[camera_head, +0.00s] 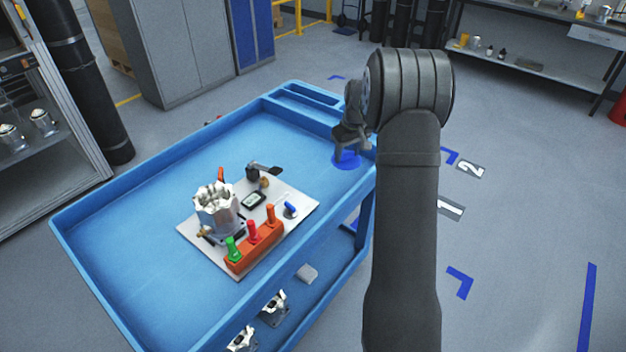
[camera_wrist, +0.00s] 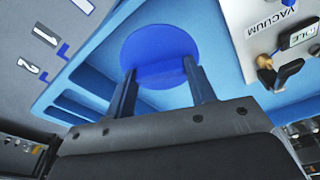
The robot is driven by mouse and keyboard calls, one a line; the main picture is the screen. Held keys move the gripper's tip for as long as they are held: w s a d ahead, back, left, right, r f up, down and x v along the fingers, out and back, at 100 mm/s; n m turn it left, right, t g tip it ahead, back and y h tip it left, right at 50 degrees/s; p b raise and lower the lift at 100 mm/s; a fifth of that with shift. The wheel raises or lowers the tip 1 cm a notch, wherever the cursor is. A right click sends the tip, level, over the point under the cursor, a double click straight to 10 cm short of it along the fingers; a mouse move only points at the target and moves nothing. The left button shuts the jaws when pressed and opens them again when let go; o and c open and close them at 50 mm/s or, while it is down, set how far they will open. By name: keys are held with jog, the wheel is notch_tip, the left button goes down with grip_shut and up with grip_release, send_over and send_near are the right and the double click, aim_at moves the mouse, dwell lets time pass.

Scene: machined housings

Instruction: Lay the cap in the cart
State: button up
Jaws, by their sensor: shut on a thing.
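The blue round cap (camera_head: 346,161) is at the far right corner of the cart (camera_head: 135,180), over the inside of its top tray near the right rim. My gripper (camera_head: 350,147) is directly above it and shut on it. The wrist view shows the cap (camera_wrist: 158,42) as a darker blue disc with a raised bar between the two fingers of my gripper (camera_wrist: 160,74). I cannot tell whether the cap touches the tray floor. My forearm stands to the right of the cart and hides part of the floor behind it.
A pale board (camera_head: 300,205) on the tray carries a metal housing (camera_head: 216,210), an orange rack (camera_head: 254,248) with colored handles, and small fittings. The tray's left part is bare. Slots (camera_head: 308,95) line the far rim. More housings (camera_head: 274,308) sit on the lower shelf.

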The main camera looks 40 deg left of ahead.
jog(key=shift+w+a+f, duration=0.15)
jog(key=shift+a+f, duration=0.05)
jog(key=shift+f, duration=0.2)
jog(key=s+a+f, duration=0.1)
jog(key=a+f, duration=0.1)
jog(key=a, duration=0.1)
jog(key=s+a+f, duration=0.1)
jog(key=a+f, duration=0.1)
jog(key=a, duration=0.2)
jog(key=a+f, duration=0.2)
jog(key=a, duration=0.1)
jog(key=shift+s+a+f, duration=0.3)
jog(key=shift+s, duration=0.1)
jog(key=shift+f, duration=1.95)
jog(key=shift+f, duration=0.1)
jog(key=o, duration=1)
jog(key=shift+c, duration=0.2)
notch_tip(320, 180, up, 12)
jog(key=d, duration=0.1)
jog(key=shift+s+d, duration=0.35)
